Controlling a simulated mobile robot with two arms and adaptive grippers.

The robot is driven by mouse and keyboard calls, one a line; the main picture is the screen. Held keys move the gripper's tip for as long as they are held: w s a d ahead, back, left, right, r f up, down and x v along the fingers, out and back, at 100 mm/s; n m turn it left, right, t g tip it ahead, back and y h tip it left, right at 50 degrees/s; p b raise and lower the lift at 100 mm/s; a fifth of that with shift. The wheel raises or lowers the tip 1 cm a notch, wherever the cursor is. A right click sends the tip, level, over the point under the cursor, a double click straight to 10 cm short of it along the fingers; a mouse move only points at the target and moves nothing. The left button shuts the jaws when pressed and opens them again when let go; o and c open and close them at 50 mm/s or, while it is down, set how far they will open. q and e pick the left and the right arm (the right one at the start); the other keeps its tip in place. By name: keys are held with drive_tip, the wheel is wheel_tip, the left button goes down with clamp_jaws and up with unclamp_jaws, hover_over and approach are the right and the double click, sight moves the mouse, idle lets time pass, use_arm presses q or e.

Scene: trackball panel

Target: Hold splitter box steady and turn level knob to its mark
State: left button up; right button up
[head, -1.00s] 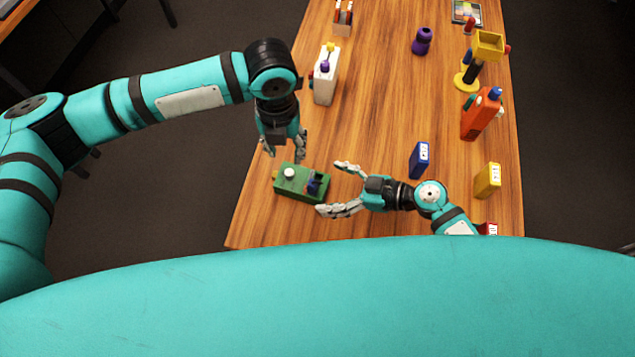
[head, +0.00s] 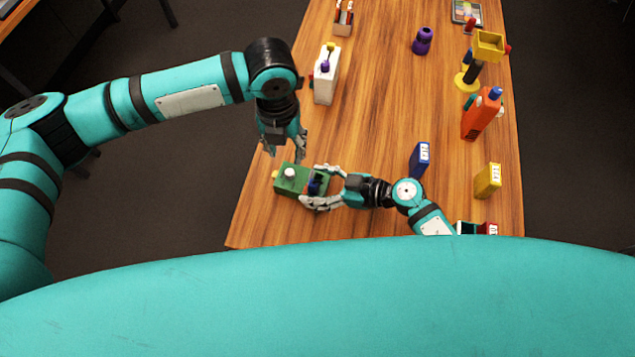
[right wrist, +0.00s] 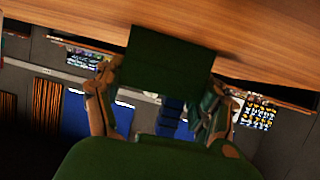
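The green splitter box (head: 288,187) sits on the table near its left edge. A round white knob (head: 290,173) is on its top, a dark blue part (head: 316,184) is at its right end, and a small yellow part shows at its left. My right gripper (head: 312,186) is open, with its fingers either side of the box's right end; firm contact cannot be made out. The right wrist view shows the dark green box (right wrist: 168,58) between the two fingers. My left gripper (head: 284,152) is open and empty, just beyond the box. The knob's mark is too small to tell.
A blue box (head: 419,160) and a yellow box (head: 488,181) stand to the right. A white box (head: 326,85) stands farther back on the left. An orange box (head: 480,118) and a yellow-topped stand (head: 488,46) are at the far right. The table's middle is clear.

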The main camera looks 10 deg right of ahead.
sight(289, 172)
drive_tip(key=c, duration=0.4)
use_arm(q)
drive_tip(key=shift+o, duration=0.5)
wheel_tip(289, 172, down, 10)
drive_tip(key=n, duration=3)
